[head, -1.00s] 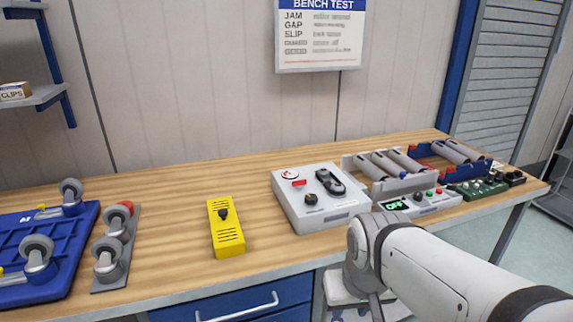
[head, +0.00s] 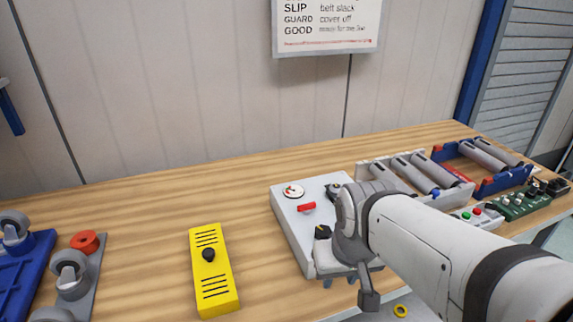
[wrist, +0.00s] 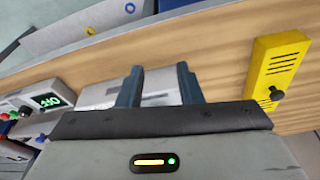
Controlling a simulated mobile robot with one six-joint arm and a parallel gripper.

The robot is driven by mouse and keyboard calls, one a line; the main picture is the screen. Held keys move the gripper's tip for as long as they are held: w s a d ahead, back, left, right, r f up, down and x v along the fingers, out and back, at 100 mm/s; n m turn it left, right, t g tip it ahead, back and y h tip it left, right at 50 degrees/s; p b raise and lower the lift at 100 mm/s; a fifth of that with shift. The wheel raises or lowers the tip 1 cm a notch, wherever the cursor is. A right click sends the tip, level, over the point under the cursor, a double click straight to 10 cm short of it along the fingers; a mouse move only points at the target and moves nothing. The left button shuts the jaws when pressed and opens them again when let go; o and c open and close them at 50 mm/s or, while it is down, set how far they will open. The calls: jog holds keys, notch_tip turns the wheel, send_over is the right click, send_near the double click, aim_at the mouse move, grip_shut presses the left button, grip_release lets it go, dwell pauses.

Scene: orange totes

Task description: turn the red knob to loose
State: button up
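A red bar-shaped piece (head: 306,207), which may be the red knob, sits on top of the light grey box (head: 290,222), in front of a round white dial (head: 293,191). No lettering for loose is readable. A black knob (head: 322,231) is near the box's front. My gripper (head: 340,282) is at the box's front right edge, pointing down, apart from the red piece. My arm hides the box's right part. In the wrist view, my gripper (wrist: 158,84) has its two fingers apart with nothing held; part of the grey box (wrist: 100,92) shows behind them.
A yellow box (head: 211,270) with a black knob stands left of the grey box. Farther left, a round orange-red piece (head: 85,242) sits on a grey plate with casters. Roller trays (head: 372,172) and a green board (head: 520,203) are at right. Bare bench lies behind the yellow box.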

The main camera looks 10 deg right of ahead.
jog(key=shift+a, duration=0.1)
notch_tip(320, 180, up, 3)
jog(key=m+g+p, duration=0.3)
jog(key=m+p, duration=0.3)
jog(key=m, duration=0.9)
send_over(307, 204)
jog(key=shift+s+r, duration=0.1)
jog(key=shift+r, duration=0.1)
jog(key=shift+f+m, duration=0.3)
jog(key=shift+f, duration=3.65)
